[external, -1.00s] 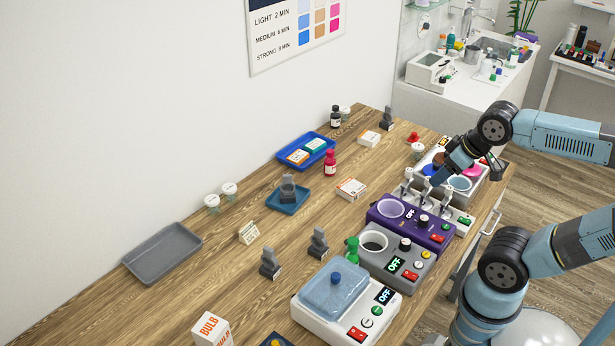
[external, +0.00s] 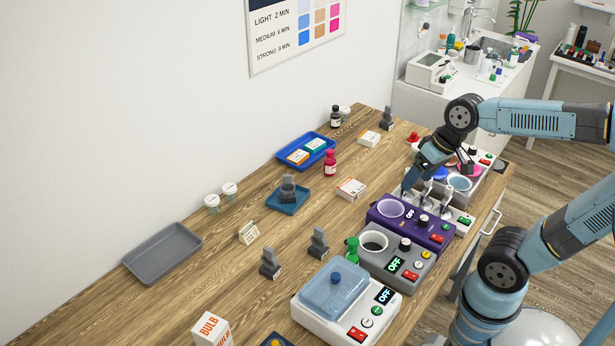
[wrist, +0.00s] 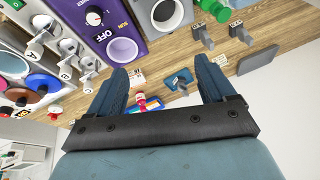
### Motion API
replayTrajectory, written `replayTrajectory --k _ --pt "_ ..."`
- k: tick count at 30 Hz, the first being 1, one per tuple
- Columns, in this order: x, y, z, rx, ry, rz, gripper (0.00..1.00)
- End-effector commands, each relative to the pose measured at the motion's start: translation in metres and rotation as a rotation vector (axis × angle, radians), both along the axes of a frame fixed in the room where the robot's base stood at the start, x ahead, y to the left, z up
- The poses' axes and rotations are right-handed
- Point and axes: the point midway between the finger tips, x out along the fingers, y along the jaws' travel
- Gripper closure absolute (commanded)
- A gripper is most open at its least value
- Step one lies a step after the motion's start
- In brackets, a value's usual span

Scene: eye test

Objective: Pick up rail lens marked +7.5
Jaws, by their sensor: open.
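Several dark grey upright holders that look like rail lenses stand on the wooden bench. Two holders (external: 269,263) (external: 318,243) stand left of the white lidded bath, one holder (external: 288,190) is on a small blue tray, and one holder (external: 387,119) is at the far end. Their markings are too small to read, so I cannot tell which is +7.5. In the wrist view, two holders (wrist: 203,36) (wrist: 240,32) show at upper right, and one is on the tray. My gripper (external: 406,188) is open and empty, above the purple unit's far side; its fingers (wrist: 160,66) show apart.
A purple unit (external: 440,237), a grey unit (external: 412,256) and a white lidded bath (external: 312,314) line the right edge. A red bottle (external: 330,163), white box (external: 351,189), blue tray (external: 322,141) and grey tray (external: 140,266) stand left. Bare wood lies between them.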

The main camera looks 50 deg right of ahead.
Motion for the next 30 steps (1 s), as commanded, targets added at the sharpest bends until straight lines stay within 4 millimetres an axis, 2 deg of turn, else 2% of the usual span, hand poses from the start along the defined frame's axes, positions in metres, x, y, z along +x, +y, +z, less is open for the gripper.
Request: replayTrajectory --k 17,30 --pt "0.104 0.102 -0.037 0.453 0.436 -0.338 0.17" --pt "0.187 0.175 -0.077 0.76 0.826 -0.63 0.17"
